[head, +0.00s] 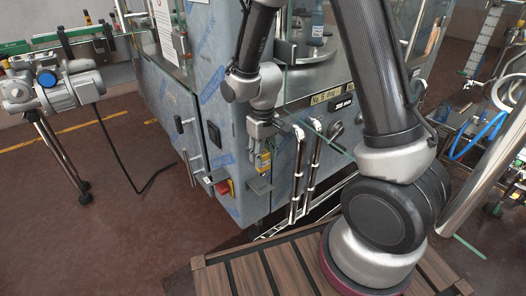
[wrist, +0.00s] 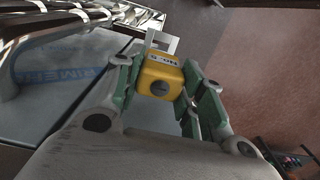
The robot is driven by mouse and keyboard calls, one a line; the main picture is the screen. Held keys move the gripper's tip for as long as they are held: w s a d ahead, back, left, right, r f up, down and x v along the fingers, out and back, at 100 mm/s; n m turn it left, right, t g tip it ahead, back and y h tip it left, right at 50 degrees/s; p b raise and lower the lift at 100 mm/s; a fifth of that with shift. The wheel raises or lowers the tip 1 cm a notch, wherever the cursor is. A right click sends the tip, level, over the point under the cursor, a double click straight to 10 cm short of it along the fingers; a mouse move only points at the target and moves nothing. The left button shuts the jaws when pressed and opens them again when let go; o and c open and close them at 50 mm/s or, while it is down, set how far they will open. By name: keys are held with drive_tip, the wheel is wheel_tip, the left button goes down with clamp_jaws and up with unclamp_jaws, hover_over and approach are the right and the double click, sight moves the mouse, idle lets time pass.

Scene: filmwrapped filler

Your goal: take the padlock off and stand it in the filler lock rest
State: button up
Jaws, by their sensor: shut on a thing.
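The yellow padlock (wrist: 160,76) sits between the fingers of my gripper (wrist: 158,88) in the wrist view. It has a dark round mark on its face and a pale label strip, and its grey shackle (wrist: 163,40) points to the top of the picture. In the head view the padlock (head: 263,160) is a small yellow block below my gripper (head: 262,150), close to the front of the film-wrapped cabinet. A small grey plate (head: 259,186) lies just under it; I cannot tell whether this is the lock rest. I cannot tell whether the shackle is around anything.
The blue-filmed cabinet (head: 215,95) fills the middle. A red and yellow switch (head: 224,187) is left of the padlock. Upright chrome handles (head: 305,170) stand close on its right. A slatted wooden platform (head: 255,275) lies below. Open brown floor (head: 90,230) is at left.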

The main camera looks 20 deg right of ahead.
sight(263, 176)
drive_tip(key=shift+f, duration=4.1)
drive_tip(key=shift+f, duration=0.3)
drive_tip(key=o, duration=1.2)
